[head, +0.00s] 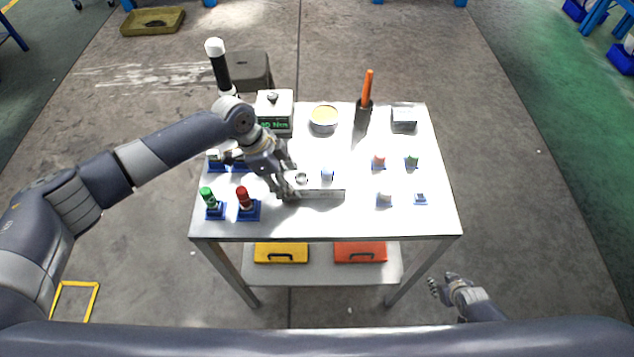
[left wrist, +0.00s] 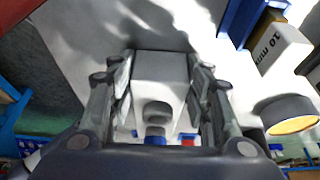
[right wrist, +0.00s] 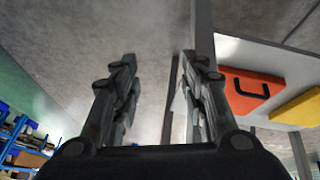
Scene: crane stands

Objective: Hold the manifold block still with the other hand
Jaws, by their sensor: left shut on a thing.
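The manifold block (head: 322,193) is a pale grey block with ports on top, lying on the table towards its front left. My left gripper (head: 284,187) is at the block's left end. In the left wrist view the block (left wrist: 158,75) sits between the two fingers of the left gripper (left wrist: 160,90), which are shut on it. A ring-shaped port and a bluish-white piece show on the block's top in the head view. My right gripper (head: 445,287) is below and in front of the table's right corner. In the right wrist view the right gripper (right wrist: 158,75) is open and empty.
The table (head: 420,222) carries green (head: 208,198) and red (head: 244,198) pieces in blue holders, a green-display box (head: 274,112), a round tin (head: 323,119), an orange-handled tool (head: 367,90) and several small parts at right. Yellow (head: 281,253) and orange (head: 360,252) cases lie on the lower shelf.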

